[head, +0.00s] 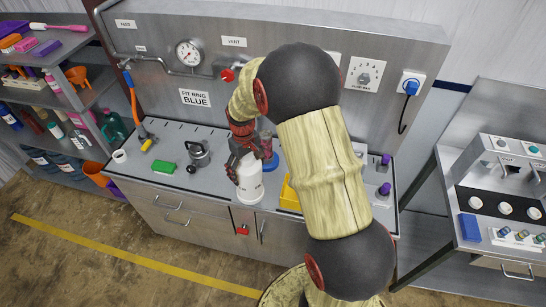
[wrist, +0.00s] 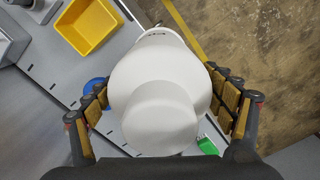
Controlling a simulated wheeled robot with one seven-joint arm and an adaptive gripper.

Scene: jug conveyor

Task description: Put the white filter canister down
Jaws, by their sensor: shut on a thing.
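The white filter canister (head: 250,181) is upright near the front edge of the grey workbench in the head view. My gripper (head: 244,155) is shut on its upper part. In the wrist view the canister (wrist: 155,90) fills the middle, and the fingers of my gripper (wrist: 162,98) are on both sides of it. I cannot tell whether its base touches the bench or hangs in front of the edge. A blue ring (head: 270,162) lies on the bench just behind it, partly hidden.
A yellow bin (head: 289,196) stands right of the canister, partly behind my arm. Purple-capped items (head: 384,189) stand at the right end. The bench's left front is mostly clear.

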